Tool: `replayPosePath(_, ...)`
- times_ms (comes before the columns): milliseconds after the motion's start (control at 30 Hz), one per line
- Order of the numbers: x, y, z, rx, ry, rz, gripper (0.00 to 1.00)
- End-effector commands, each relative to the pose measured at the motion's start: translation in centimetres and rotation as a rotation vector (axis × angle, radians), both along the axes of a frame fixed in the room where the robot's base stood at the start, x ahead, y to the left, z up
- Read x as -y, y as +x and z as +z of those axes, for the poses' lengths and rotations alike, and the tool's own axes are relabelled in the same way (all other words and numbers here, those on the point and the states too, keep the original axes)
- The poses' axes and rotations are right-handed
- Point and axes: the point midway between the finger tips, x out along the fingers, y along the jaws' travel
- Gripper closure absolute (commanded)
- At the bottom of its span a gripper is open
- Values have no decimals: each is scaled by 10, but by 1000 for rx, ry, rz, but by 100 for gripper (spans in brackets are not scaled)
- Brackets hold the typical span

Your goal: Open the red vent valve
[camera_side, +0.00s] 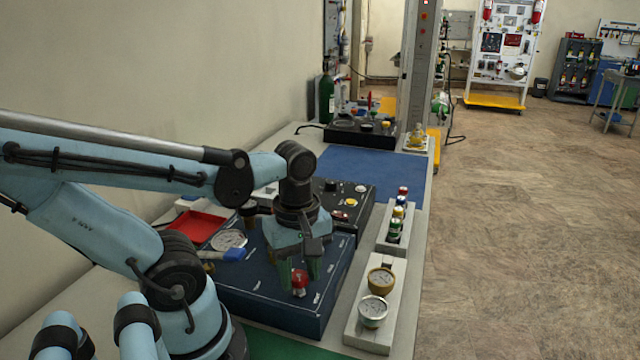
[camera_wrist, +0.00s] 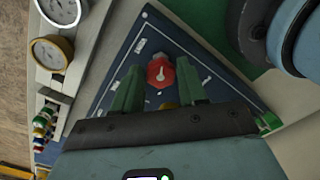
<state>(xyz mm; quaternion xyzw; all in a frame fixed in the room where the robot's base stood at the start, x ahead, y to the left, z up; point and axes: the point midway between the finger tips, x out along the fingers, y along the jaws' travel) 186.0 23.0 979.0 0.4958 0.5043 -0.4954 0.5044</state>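The red vent valve (camera_side: 299,283) is a small red knob on the front part of a dark blue panel box (camera_side: 262,308). In the wrist view the red knob (camera_wrist: 161,73) shows a white pointer mark and lies between and slightly beyond the tips of my green fingers. My gripper (camera_side: 299,274) points down at the knob, with its fingers apart on either side of it. In the wrist view my gripper (camera_wrist: 158,82) is open, with gaps between the fingers and the knob. Contact with the knob cannot be made out.
Two round gauges, one brass (camera_side: 381,281) and one silver (camera_side: 373,311), stand on a pale block right of the box. Small coloured bottles (camera_side: 396,222) stand behind them. A black panel box (camera_side: 345,203) sits behind.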

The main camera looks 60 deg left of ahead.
Motion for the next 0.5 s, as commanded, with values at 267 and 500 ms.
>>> replayPosePath(267,0,0,0,0,0,-1,40)
replayPosePath(500,0,0,3,0,0,-2,40)
